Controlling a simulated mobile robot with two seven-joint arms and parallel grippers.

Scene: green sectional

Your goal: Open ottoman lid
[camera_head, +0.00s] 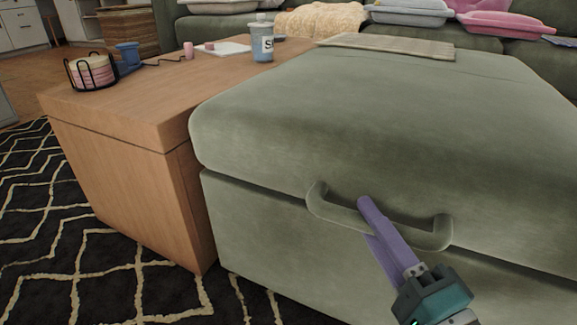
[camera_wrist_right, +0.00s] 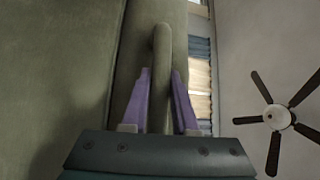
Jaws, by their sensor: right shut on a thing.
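The green ottoman (camera_head: 270,225) stands at the right, with its padded lid (camera_head: 330,120) resting on the base and a dark seam between them. A green curved handle (camera_head: 432,236) sits at the lid's front edge. My right gripper (camera_head: 370,222) has its purple fingers around the middle of the handle. In the right wrist view the handle (camera_wrist_right: 163,50) runs between the two purple fingers (camera_wrist_right: 162,85), which are shut on it. My left gripper is not in view.
A wooden table (camera_head: 120,110) stands against the ottoman's left side, holding a bottle (camera_head: 262,42) and a wire coaster holder (camera_head: 92,72). A folded cloth (camera_head: 390,47) lies on the lid's far edge. A green sofa (camera_head: 360,35) stands behind. A patterned rug (camera_head: 110,265) covers the floor.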

